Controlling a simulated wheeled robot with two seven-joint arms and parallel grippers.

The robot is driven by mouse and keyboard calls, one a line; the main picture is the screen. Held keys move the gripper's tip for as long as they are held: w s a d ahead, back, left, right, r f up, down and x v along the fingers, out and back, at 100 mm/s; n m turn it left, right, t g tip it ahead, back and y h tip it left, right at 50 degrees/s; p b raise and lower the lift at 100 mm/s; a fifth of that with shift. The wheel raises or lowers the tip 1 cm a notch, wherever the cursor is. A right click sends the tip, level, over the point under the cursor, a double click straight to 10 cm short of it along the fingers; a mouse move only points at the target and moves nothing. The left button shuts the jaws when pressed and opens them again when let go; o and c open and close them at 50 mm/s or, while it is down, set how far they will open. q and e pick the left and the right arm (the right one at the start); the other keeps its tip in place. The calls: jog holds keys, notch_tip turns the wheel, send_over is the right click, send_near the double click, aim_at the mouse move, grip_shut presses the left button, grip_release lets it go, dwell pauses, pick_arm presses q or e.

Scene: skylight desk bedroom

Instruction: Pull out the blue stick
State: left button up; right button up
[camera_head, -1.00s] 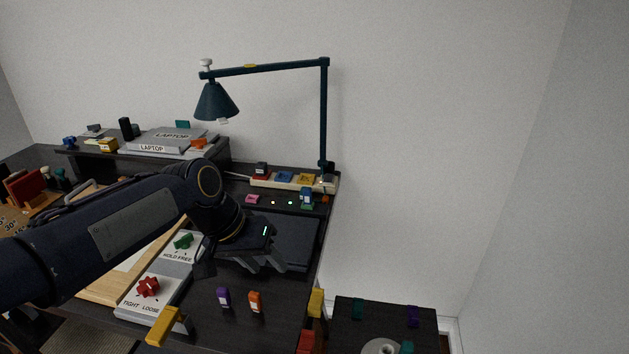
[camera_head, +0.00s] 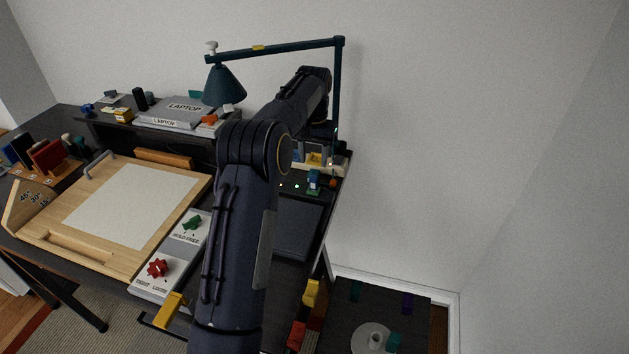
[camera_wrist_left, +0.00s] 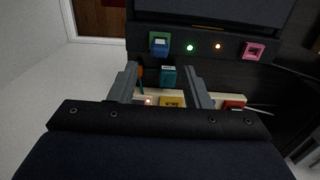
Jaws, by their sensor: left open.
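A small blue stick (camera_head: 313,181) sits at the front strip of the low shelf on the right of the desk. In the left wrist view a blue block (camera_wrist_left: 159,46) with a green surround sits beside a green light, and a teal block (camera_wrist_left: 168,75) stands just nearer; I cannot tell whether they are joined. My left gripper (camera_wrist_left: 161,74) is open, its two fingers apart on either side of the teal block, touching nothing that I can see. In the head view its fingers are largely hidden behind the lamp post and arm. My right gripper is not in view.
A socket strip holds a yellow plug (camera_wrist_left: 172,102) and a red plug (camera_wrist_left: 234,104). The lamp post (camera_head: 338,95) rises close to my gripper. A pink block (camera_wrist_left: 254,51) and an orange piece (camera_head: 333,183) are nearby. The drawing board (camera_head: 125,205) lies at left.

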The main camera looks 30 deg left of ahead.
aim_at(314, 176)
pick_arm(q)
jog(key=shift+f, duration=0.1)
notch_tip(314, 176, down, 8)
jog(key=shift+r+b, duration=0.25)
jog(key=shift+b, duration=0.5)
jog(key=shift+f, duration=0.65)
dwell(0.6)
grip_shut()
jog(key=shift+r, duration=0.2)
